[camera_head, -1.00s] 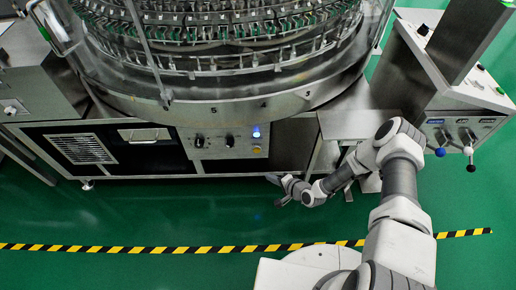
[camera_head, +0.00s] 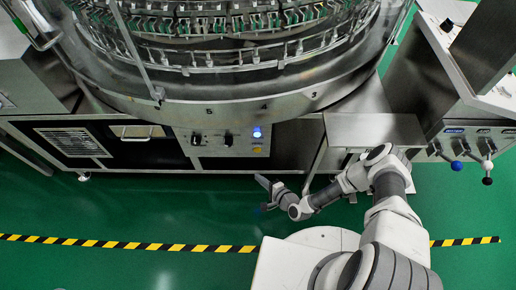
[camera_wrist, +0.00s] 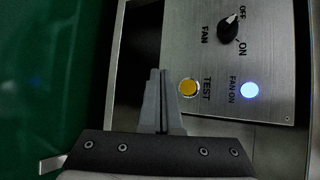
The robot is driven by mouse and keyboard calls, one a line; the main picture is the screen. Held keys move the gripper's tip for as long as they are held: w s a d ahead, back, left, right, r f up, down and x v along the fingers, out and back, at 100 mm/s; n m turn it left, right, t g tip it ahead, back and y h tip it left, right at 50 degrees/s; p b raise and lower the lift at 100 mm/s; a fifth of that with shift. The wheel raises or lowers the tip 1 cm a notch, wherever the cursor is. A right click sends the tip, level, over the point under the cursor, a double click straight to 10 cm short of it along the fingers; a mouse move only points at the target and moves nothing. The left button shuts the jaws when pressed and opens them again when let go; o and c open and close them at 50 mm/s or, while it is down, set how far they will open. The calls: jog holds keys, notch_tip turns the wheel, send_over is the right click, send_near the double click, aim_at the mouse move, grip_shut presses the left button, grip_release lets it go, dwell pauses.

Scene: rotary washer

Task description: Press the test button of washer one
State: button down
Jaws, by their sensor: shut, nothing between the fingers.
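The washer's control panel (camera_head: 232,143) is on the front of the round machine, below the numbered rim. The wrist view shows the yellow button (camera_wrist: 188,87) labelled TEST, beside a lit light (camera_wrist: 249,90) labelled FAN ON and a black FAN knob (camera_wrist: 228,31). In the head view the yellow button (camera_head: 257,150) sits just under the lit light. My gripper (camera_head: 262,193) is in front of and below the panel. In the wrist view my gripper (camera_wrist: 158,72) is shut and empty, its fingertips left of the TEST button in the picture. Any gap in depth is hard to judge.
A steel step (camera_head: 375,128) juts out right of the panel. A second console (camera_head: 475,140) with levers stands at the right. A yellow and black floor stripe (camera_head: 130,245) crosses the green floor.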

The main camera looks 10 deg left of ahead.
aim_at(257, 150)
jog(key=shift+w, duration=0.1)
jog(key=w+a+b, duration=0.2)
jog(key=w, duration=0.6)
jog(key=shift+w+b, duration=0.15)
jog(key=shift+b, duration=0.15)
jog(key=shift+w+f+b, duration=0.1)
jog(key=shift+w+b, duration=0.15)
jog(key=shift+b, duration=0.25)
dwell(1.7)
jog(key=shift+w+a+b, duration=0.2)
jog(key=shift+w+b, duration=0.4)
jog(key=shift+b, duration=0.1)
dwell(1.0)
jog(key=shift+s, duration=0.1)
jog(key=shift+s+d, duration=0.2)
jog(key=shift+s, duration=0.5)
jog(key=shift+s, duration=0.1)
